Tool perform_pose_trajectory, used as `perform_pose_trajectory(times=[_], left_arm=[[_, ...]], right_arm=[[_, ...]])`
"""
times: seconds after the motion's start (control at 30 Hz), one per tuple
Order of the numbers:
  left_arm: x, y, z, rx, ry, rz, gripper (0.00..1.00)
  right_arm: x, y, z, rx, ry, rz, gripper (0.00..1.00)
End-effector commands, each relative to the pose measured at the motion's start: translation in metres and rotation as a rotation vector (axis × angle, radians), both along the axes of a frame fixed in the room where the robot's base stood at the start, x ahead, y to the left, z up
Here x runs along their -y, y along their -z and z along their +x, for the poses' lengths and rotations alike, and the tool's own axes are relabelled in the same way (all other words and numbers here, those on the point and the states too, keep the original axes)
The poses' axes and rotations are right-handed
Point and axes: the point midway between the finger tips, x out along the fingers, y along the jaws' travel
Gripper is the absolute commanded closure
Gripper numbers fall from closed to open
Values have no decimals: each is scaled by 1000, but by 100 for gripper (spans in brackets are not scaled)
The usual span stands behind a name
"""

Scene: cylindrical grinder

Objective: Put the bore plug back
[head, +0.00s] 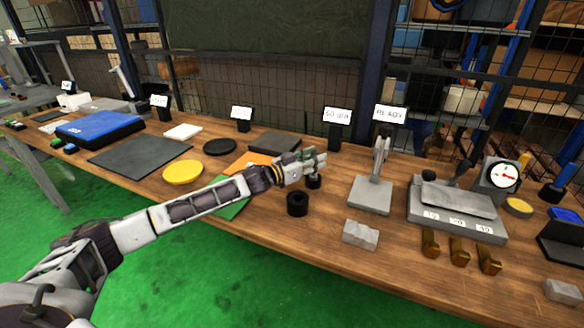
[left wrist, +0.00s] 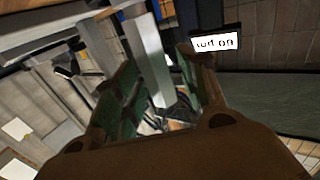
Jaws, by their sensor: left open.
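My left gripper (head: 314,162) reaches in from the left over the middle of the bench, and its fingers are open. In the left wrist view the open fingers with green pads (left wrist: 158,98) show nothing clearly held between them. A small dark cylindrical piece (head: 314,182) stands on the bench just below the fingertips. A black ring-like cylinder (head: 297,204) with a hole in its top stands nearer the front, apart from the gripper. I cannot tell for sure which of these is the bore plug. My right gripper is not in view.
A grey stand (head: 371,193) labelled READY is right of the gripper. A grey block (head: 360,235) lies in front of it. Further right are a grey fixture (head: 455,213), a dial gauge (head: 503,176) and brass pieces (head: 460,252). A yellow disc (head: 183,172) lies left.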

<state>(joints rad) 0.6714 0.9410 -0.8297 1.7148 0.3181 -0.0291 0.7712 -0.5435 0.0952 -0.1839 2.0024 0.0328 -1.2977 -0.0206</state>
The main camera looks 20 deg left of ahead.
Motion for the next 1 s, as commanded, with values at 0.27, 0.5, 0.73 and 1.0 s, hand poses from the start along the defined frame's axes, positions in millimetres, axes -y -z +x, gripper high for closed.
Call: perform_pose_trajectory(times=[0.27, 0.5, 0.73, 1.0], left_arm=[[-9, 1, -14, -1, 0, -1, 58], [-17, 1, -27, -1, 0, 0, 58], [-25, 1, -39, -1, -1, -2, 58], [-33, 1, -52, -1, 0, 0, 58]], right_arm=[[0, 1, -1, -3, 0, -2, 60], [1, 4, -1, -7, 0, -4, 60], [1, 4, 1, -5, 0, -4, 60], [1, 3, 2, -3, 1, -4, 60]])
